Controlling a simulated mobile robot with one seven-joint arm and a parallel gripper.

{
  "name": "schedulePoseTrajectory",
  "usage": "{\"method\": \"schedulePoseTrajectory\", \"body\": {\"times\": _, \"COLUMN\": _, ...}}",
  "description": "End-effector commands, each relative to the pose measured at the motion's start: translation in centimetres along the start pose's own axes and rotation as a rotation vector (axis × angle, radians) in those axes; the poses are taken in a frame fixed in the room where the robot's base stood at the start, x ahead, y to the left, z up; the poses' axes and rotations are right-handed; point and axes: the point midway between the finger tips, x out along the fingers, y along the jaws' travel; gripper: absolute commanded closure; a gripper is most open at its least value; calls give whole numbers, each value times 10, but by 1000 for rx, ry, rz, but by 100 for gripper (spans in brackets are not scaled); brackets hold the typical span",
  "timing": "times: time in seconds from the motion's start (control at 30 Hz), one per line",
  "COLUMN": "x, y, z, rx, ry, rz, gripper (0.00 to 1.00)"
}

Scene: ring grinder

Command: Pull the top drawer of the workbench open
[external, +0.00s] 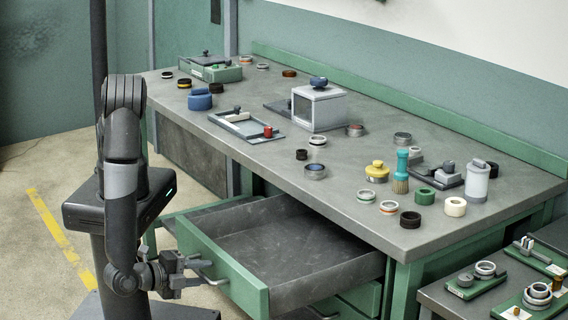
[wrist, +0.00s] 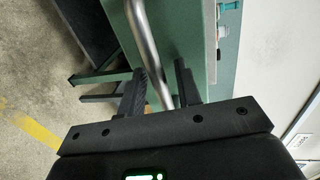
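The workbench's top drawer (external: 228,264) has a green front and a grey, empty inside, and it stands pulled well out from under the bench top in the external view. Its curved metal handle (external: 212,279) is on the green front. My gripper (external: 190,272) is at the handle, low in front of the drawer. In the wrist view, the handle bar (wrist: 150,45) runs between the two dark fingers (wrist: 161,72). The fingers stand apart, with a gap visible between the bar and the right finger. The bar looks close to the left finger; contact cannot be told.
The workbench top (external: 245,160) carries many rings, a grey box machine (external: 318,108) and trays. A lower green drawer (external: 360,297) sits beneath the open one. A side table (external: 460,305) stands at the lower right. Free floor (external: 40,265) lies at the left.

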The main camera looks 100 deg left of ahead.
Motion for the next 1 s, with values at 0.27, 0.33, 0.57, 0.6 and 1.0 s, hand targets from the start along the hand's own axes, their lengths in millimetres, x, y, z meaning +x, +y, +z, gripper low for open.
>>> {"method": "schedulePoseTrajectory", "body": {"times": 0.27, "x": -33, "y": 0, "z": 0, "rx": -2, "ry": 4, "rz": 2, "gripper": 69}}
{"method": "schedulePoseTrajectory", "body": {"times": 0.33, "x": -47, "y": 0, "z": -1, "rx": -2, "ry": 4, "rz": 1, "gripper": 69}}
{"method": "schedulePoseTrajectory", "body": {"times": 0.57, "x": -90, "y": 0, "z": 0, "rx": -1, "ry": 3, "rz": 1, "gripper": 69}}
{"method": "schedulePoseTrajectory", "body": {"times": 0.6, "x": -95, "y": 0, "z": 0, "rx": -1, "ry": 2, "rz": 0, "gripper": 69}}
{"method": "schedulePoseTrajectory", "body": {"times": 1.0, "x": -108, "y": 0, "z": 0, "rx": 1, "ry": 0, "rz": 0, "gripper": 69}}
